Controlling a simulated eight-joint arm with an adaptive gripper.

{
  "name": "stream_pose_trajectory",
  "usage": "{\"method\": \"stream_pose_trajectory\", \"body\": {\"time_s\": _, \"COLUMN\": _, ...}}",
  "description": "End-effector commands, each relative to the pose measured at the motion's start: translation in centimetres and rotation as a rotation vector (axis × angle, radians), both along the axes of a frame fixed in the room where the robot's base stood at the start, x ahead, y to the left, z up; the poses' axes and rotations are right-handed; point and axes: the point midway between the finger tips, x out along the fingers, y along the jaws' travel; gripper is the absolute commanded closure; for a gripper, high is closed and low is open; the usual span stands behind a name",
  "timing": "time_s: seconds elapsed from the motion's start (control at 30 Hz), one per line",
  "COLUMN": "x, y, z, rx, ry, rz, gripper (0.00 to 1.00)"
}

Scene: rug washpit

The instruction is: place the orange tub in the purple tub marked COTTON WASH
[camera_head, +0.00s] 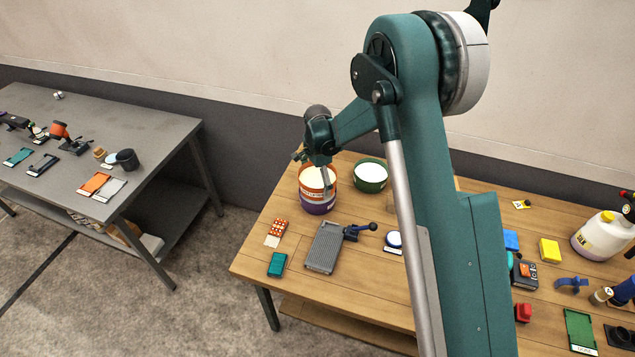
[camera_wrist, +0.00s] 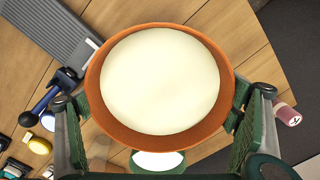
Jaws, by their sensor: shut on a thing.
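The orange tub (camera_head: 308,191), with pale cream contents, is at the back left of the wooden table. My gripper (camera_head: 321,163) is shut on it from above. In the wrist view, the orange tub's round rim (camera_wrist: 100,100) fills the middle, with a green finger on either side. The purple tub (camera_head: 318,208) shows directly below the orange one in the head view, upright, with only its lower wall visible. The orange tub lines up with it; I cannot tell how deep it sits inside. The purple tub's marking is not readable. It is hidden in the wrist view.
A green tub (camera_head: 370,178) with white contents stands close on the right. A white jug (camera_head: 598,237) and several small items crowd the right side.

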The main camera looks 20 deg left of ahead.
Motion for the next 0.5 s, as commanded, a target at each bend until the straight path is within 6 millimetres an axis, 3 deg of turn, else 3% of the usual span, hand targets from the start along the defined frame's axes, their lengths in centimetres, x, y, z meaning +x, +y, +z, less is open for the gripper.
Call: {"method": "stream_pose_trajectory", "body": {"time_s": 0.5, "x": 0.01, "y": 0.01, "z": -0.86, "rx": 0.0, "ry": 0.0, "rz": 0.0, "gripper": 0.4}}
